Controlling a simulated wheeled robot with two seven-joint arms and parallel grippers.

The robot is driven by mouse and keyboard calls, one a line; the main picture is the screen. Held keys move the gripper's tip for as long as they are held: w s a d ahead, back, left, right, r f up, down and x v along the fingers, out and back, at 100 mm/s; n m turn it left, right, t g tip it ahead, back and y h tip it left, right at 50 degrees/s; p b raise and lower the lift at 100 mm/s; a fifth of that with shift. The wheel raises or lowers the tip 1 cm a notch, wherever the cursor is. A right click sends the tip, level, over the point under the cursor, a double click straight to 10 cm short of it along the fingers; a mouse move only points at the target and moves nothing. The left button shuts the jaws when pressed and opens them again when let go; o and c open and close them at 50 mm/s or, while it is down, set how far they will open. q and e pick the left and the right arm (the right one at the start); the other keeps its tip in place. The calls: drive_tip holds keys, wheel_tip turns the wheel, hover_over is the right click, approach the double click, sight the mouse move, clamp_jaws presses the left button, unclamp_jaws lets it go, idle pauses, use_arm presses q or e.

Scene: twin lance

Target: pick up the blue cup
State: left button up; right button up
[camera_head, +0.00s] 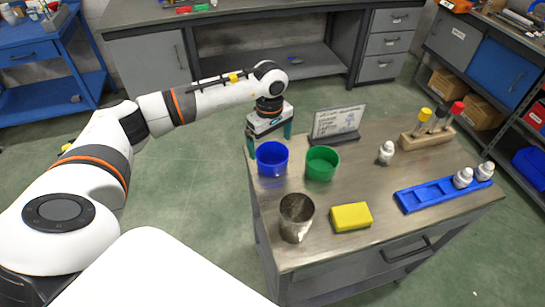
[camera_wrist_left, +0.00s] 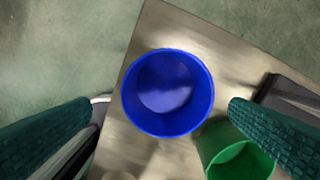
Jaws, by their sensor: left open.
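The blue cup (camera_head: 272,160) stands upright at the left edge of the worktable in the head view. In the left wrist view the open, empty blue cup (camera_wrist_left: 168,92) lies between my two fingers. My left gripper (camera_head: 269,143) is open, pointing down just behind and above the cup, with green fingers spread. In the wrist view the left gripper (camera_wrist_left: 162,103) shows a finger on each side of the cup, with no clear contact. My right gripper is not in view.
A green cup (camera_head: 322,163) stands close right of the blue cup, near one finger in the wrist view. A metal cup (camera_head: 296,216), yellow block (camera_head: 351,217), sign (camera_head: 338,122), white bottle (camera_head: 386,152), blue tray (camera_head: 432,194) and wooden rack (camera_head: 427,136) share the worktable.

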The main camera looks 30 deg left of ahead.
sight(272, 154)
use_arm(q)
drive_tip(key=shift+w+f, duration=0.15)
drive_tip(key=shift+f, duration=0.25)
wheel_tip(272, 154, down, 3)
drive_tip(key=shift+w+d+r+p, duration=0.15)
drive_tip(key=shift+p, duration=0.85)
wheel_tip(272, 154, down, 2)
drive_tip(key=shift+f, duration=0.35)
drive_tip(key=shift+w, duration=0.1)
drive_tip(key=c, duration=0.9)
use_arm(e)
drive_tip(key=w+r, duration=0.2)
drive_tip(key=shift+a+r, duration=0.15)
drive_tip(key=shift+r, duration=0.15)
